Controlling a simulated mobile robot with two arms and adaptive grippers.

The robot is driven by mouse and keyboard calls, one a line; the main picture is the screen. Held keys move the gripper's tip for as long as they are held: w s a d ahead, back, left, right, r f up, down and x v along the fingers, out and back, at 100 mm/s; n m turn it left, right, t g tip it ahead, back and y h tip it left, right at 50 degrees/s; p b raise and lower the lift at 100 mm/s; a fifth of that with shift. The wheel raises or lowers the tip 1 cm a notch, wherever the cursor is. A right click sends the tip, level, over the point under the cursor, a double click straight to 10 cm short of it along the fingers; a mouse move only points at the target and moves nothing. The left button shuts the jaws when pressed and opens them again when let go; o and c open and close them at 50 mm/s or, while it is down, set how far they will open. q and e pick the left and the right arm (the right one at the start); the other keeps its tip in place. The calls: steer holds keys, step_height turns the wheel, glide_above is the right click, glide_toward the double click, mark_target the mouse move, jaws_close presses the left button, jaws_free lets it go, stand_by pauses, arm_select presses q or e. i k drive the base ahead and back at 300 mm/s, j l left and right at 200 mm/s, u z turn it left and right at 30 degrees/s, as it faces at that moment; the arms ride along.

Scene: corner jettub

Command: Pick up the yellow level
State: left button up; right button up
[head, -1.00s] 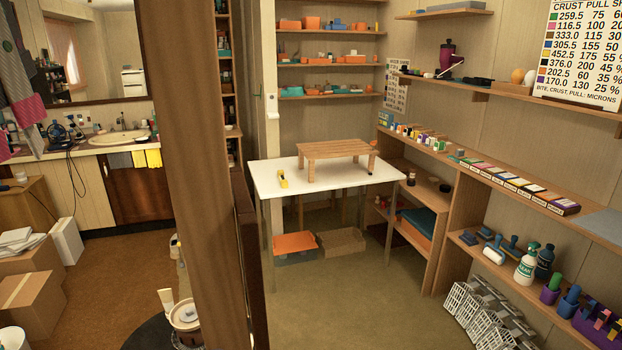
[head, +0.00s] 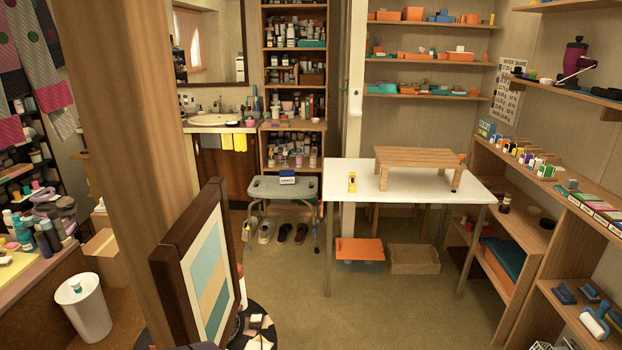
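The yellow level (head: 352,182) is a small yellow piece on the left part of the white table (head: 400,193), near its left edge. It lies just left of a low wooden slatted stand (head: 420,158) on the same table. Neither of my grippers shows in the head view, so whether they are open or shut is hidden.
A wooden post (head: 130,120) and a framed picture (head: 205,265) block the near left. A grey-green stool (head: 284,190) stands left of the table. Shelves line the right wall. The floor (head: 390,310) before the table is clear.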

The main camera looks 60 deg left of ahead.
mark_target(352, 184)
steer(key=i+j+u, duration=0.1)
steer(key=i+u, duration=0.15)
steer(key=u, duration=0.15)
steer(key=i+u, duration=0.25)
steer(key=u, duration=0.15)
steer(key=i+u, duration=0.3)
steer(key=u, duration=0.15)
steer(key=i+l+u, duration=0.1)
steer(key=i+u, duration=0.15)
steer(key=u, duration=0.15)
steer(key=i+l+u, duration=0.15)
steer(key=i+l, duration=0.1)
steer(key=i, duration=0.1)
